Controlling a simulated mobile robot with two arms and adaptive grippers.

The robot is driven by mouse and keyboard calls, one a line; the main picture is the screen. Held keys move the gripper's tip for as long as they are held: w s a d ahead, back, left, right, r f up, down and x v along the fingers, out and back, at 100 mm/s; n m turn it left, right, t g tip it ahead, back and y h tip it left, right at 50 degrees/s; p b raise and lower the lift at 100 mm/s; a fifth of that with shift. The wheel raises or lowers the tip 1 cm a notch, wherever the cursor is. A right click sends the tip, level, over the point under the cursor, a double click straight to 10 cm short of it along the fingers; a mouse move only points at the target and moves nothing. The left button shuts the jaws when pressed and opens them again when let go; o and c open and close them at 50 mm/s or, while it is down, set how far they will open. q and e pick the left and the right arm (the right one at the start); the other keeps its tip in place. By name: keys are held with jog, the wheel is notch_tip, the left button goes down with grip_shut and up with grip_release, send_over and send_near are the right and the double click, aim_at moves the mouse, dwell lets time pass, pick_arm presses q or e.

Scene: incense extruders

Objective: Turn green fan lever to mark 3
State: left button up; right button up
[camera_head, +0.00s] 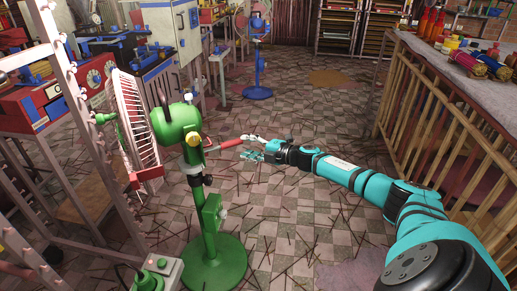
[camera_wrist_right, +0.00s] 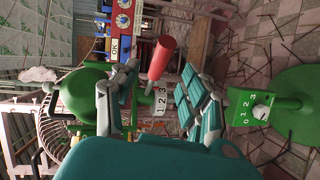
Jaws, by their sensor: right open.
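The green fan (camera_head: 177,124) stands on a green post with a round base (camera_head: 213,262); its cage (camera_head: 133,120) faces left. A lever with a red handle (camera_head: 231,143) sticks out to the right from the fan head. My right gripper (camera_head: 250,147) is open at the lever's outer end. In the right wrist view the red handle (camera_wrist_right: 160,58) shows between the spread fingers (camera_wrist_right: 160,78), without clear contact. A white plate with 1, 2, 3 (camera_wrist_right: 161,102) shows beside the lever; the position it marks cannot be told. My left gripper is out of view.
A green box with a pale knob (camera_wrist_right: 261,111) and a 0 to 3 scale sits on the post. A pink rack (camera_head: 75,110) stands at left. A bamboo-sided table (camera_head: 440,120) is at right. A blue fan (camera_head: 258,45) stands behind. Thin sticks litter the tiled floor (camera_head: 300,225).

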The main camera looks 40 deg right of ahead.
jog(key=v, duration=0.4)
jog(key=shift+s+r, duration=0.1)
jog(key=shift+s, duration=0.2)
